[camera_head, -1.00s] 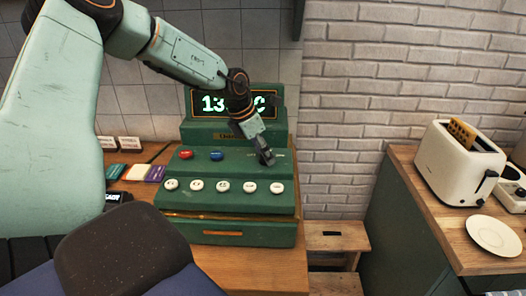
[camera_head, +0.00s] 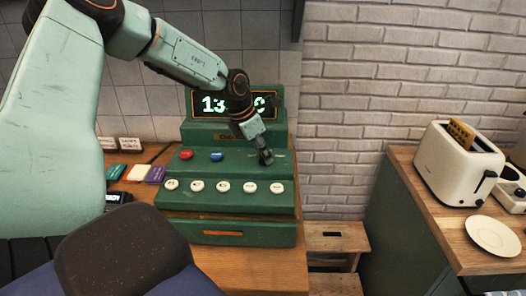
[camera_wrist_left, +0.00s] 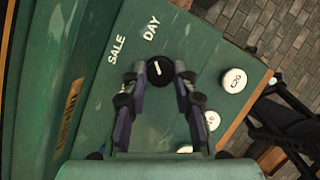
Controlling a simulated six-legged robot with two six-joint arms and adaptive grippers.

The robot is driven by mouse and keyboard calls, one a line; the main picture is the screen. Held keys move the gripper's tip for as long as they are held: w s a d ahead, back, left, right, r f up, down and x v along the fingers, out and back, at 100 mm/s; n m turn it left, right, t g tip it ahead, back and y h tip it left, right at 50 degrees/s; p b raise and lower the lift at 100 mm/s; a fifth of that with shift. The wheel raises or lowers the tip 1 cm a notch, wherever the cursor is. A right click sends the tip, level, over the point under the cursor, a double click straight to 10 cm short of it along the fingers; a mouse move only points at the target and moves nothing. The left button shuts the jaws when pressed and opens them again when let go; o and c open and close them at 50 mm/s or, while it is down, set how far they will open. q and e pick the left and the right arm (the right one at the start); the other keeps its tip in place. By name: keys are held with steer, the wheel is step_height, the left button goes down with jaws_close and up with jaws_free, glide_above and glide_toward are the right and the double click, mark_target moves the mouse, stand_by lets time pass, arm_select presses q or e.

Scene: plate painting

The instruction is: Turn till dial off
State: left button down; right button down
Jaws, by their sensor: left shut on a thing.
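The green till (camera_head: 208,231) stands on the wooden counter, its lit display (camera_head: 213,104) partly covered by my left wrist. The dial (camera_wrist_left: 160,74) is a small round black knob with a white line, on the till's sloped panel. In the wrist view the words SALE and DAY are printed near it; another label is hidden behind a finger. My left gripper (camera_wrist_left: 160,69) is shut on the dial, a finger on each side. In the head view the left gripper (camera_head: 266,157) reaches down onto the panel's right side and hides the dial. My right gripper is not in view.
A red button (camera_head: 186,155), a blue button (camera_head: 216,156) and a row of white keys (camera_head: 223,186) sit left of and below the gripper. A wooden stool (camera_head: 335,237) stands right of the till. A toaster (camera_head: 452,165) and plate (camera_head: 494,236) are on another counter.

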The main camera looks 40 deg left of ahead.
arm_select(q)
steer(key=shift+r, duration=0.2)
steer(key=shift+w+d+r+n+t+y+p, duration=0.15)
steer(key=shift+n+y+p, duration=0.3)
steer(key=shift+n, duration=0.35)
steer(key=shift+s+a+f+n+t+y+p, duration=0.15)
steer(key=shift+n+y+p, duration=0.1)
steer(key=shift+n+p, duration=0.4)
steer(key=shift+w+d+n+y, duration=0.15)
steer(key=shift+n+y, duration=0.25)
steer(key=shift+n, duration=0.85)
steer(key=shift+n+y+b, duration=0.35)
steer(key=shift+n+y, duration=0.05)
steer(key=shift+n, duration=0.7)
steer(key=n+b, duration=0.1)
steer(key=n, duration=0.1)
steer(key=n+g+y+b, duration=0.1)
steer(key=n, duration=0.1)
steer(key=shift+w+d+y, duration=0.15)
steer(key=shift+y, duration=0.15)
steer(key=n, duration=0.2)
steer(key=shift+d+n+g+y+b, duration=0.1)
steer(key=shift+n+g+y+b, duration=0.2)
steer(key=shift+n+b, duration=0.1)
steer(key=shift+w+r+n+g+y, duration=0.1)
steer(key=shift+n+g+y, duration=0.35)
steer(key=shift+n, duration=1.25)
